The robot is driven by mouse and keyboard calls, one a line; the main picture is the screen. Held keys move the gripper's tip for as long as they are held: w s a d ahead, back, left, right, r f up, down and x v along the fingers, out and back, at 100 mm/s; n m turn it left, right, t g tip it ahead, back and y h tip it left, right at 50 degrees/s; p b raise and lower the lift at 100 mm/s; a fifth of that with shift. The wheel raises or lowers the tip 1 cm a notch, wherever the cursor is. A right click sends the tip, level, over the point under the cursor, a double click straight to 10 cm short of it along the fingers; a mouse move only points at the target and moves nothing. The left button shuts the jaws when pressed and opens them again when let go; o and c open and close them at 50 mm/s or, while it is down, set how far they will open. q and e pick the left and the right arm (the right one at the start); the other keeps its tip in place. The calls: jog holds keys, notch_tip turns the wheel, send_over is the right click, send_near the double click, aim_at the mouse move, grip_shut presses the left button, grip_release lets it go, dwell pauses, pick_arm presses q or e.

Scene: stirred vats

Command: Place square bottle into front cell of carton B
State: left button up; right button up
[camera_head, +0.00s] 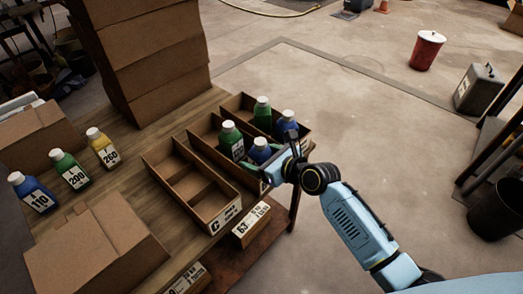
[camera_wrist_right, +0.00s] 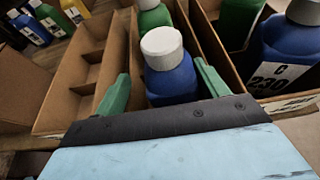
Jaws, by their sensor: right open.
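A blue bottle with a white cap (camera_head: 261,153) stands in the front cell of the middle carton (camera_head: 213,157); it also shows in the right wrist view (camera_wrist_right: 172,82). The middle carton's label is hidden by my arm, so I cannot read its letter. My right gripper (camera_head: 269,166) is open, with its green fingers on either side of the blue bottle, apart from it as far as I can tell. A green bottle (camera_head: 230,137) stands in the cell behind. My left gripper is not in view.
Carton C (camera_head: 225,216) is empty, left of the middle carton. The right carton holds a green bottle (camera_head: 262,112) and a blue bottle (camera_head: 287,124). Blue, green and yellow bottles (camera_head: 104,150) stand at the table's left. Stacked boxes (camera_head: 150,60) rise behind; a closed box (camera_head: 95,250) lies in front.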

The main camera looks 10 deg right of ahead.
pick_arm(q)
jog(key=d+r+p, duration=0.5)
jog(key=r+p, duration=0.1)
jog(key=p, duration=0.1)
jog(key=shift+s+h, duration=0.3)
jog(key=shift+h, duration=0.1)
pick_arm(e)
jog(key=v, duration=0.9)
jog(key=shift+s+a, duration=0.25)
jog(key=shift+s, duration=0.05)
